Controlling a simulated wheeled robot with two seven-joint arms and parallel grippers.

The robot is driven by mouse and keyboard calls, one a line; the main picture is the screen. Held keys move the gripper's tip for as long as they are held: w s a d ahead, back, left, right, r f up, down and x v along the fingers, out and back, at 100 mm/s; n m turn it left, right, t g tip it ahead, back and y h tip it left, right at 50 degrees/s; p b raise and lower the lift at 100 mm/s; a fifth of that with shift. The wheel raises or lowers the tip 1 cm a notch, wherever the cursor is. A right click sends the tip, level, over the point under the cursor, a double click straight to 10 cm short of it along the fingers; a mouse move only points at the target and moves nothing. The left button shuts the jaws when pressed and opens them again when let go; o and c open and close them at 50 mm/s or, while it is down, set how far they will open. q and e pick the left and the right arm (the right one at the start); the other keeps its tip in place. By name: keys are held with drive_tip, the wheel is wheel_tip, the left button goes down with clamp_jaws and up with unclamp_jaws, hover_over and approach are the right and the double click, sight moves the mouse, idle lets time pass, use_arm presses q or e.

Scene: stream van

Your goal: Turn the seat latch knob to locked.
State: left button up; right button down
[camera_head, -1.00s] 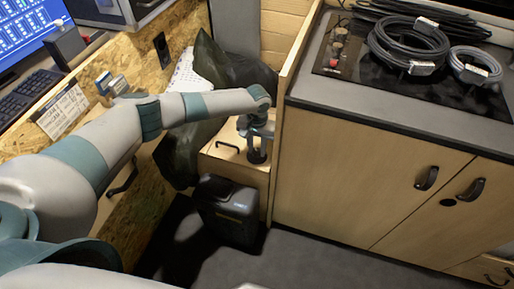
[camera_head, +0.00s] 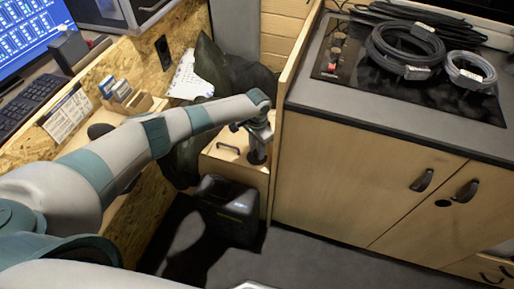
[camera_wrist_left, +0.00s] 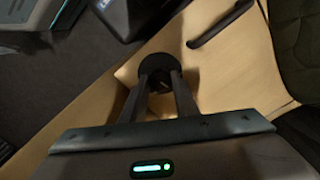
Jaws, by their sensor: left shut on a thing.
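The seat latch knob (camera_wrist_left: 160,66) is a round black knob on the light wooden seat box (camera_head: 222,160). In the head view the knob (camera_head: 257,156) shows only in part below my left gripper. My left gripper (camera_wrist_left: 160,82) points down at the box top, and its two fingers are shut on the knob, one on each side. The knob's marking cannot be read, so I cannot tell its turn position. My right gripper is not in view.
A dark handle (camera_head: 228,147) lies on the box top beside the knob. A black case (camera_head: 228,210) stands on the floor in front of the box. A wooden cabinet (camera_head: 350,180) rises close on the right. A dark jacket-like cloth (camera_head: 232,72) lies behind.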

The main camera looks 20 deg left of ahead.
use_arm(q)
drive_tip(key=m, duration=0.5)
drive_tip(key=shift+m, duration=0.3)
drive_tip(key=m, duration=0.6)
idle(0.4)
drive_tip(key=o, duration=1.1)
drive_tip(key=shift+c, duration=0.2)
